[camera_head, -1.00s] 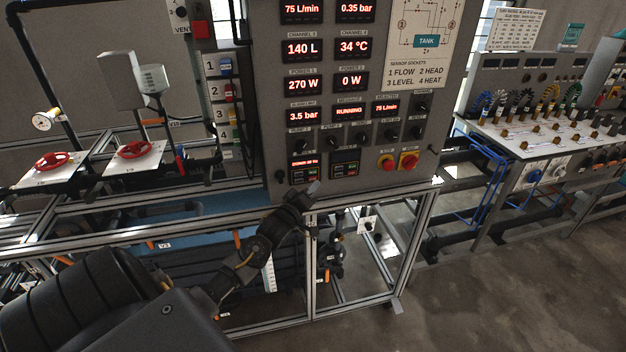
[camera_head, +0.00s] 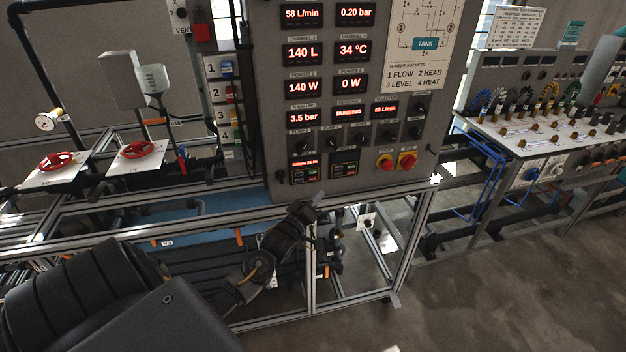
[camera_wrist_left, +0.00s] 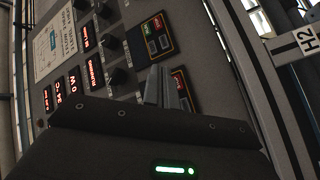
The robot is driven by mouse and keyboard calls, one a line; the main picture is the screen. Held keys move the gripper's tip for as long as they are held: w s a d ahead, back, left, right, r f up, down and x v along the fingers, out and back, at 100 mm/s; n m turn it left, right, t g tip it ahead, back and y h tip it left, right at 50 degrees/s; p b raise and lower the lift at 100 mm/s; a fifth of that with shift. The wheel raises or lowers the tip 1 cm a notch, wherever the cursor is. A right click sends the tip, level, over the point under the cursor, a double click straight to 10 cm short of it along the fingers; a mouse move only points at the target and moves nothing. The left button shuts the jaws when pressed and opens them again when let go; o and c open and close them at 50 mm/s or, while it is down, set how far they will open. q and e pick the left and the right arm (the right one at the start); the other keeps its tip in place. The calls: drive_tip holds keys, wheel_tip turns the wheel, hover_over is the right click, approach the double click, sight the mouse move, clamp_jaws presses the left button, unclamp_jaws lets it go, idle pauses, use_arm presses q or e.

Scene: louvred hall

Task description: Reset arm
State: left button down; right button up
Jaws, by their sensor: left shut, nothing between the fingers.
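My left gripper (camera_head: 318,197) is at the lower edge of the grey control panel (camera_head: 375,185), its tip below the small keypad modules. In the left wrist view its fingers (camera_wrist_left: 160,85) are closed together with nothing between them, in front of the panel. A keypad module (camera_wrist_left: 157,35) with red and green keys shows beyond the fingertips, and another is partly hidden behind them. In the head view the left keypad module (camera_head: 305,170) and the right one (camera_head: 344,169) sit above the gripper. I cannot tell whether the fingertips touch anything. My right gripper is not in view.
Red displays and black knobs (camera_head: 421,107) cover the panel, with a red button (camera_head: 386,163) and a red-yellow switch (camera_head: 407,161). An aluminium frame (camera_head: 312,265) stands below. Red handwheels (camera_head: 137,150) are at left. A bench (camera_head: 540,135) stands at right. The floor at lower right is clear.

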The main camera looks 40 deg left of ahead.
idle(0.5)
use_arm(q)
drive_tip(key=s+d+f+m+g+b, duration=0.1)
drive_tip(key=s+f+m+g, duration=0.25)
drive_tip(key=f, duration=0.85)
drive_tip(key=s+d+f+m+g+h, duration=0.1)
drive_tip(key=s+f+m+g, duration=0.3)
drive_tip(key=f, duration=0.8)
drive_tip(key=s+d+f+m+g+b, duration=0.1)
drive_tip(key=s+f+m, duration=0.35)
drive_tip(key=f, duration=0.85)
drive_tip(key=s+d+f+g+b, duration=0.1)
drive_tip(key=s+d+f+g, duration=0.2)
drive_tip(key=s+f, duration=0.4)
drive_tip(key=s+d+f+m+g+h+b, duration=0.1)
drive_tip(key=s+d+f+g, duration=0.2)
drive_tip(key=s, duration=1.6)
drive_tip(key=s+d+f+m+g+h+b, duration=0.1)
drive_tip(key=s+d+f+g, duration=0.2)
drive_tip(key=s+d+f, duration=0.5)
drive_tip(key=s+f, duration=0.4)
drive_tip(key=s, duration=0.1)
drive_tip(key=shift+d+f+b, duration=0.15)
drive_tip(key=shift+f+b, duration=0.05)
drive_tip(key=shift+b, duration=0.15)
drive_tip(key=shift+s, duration=0.1)
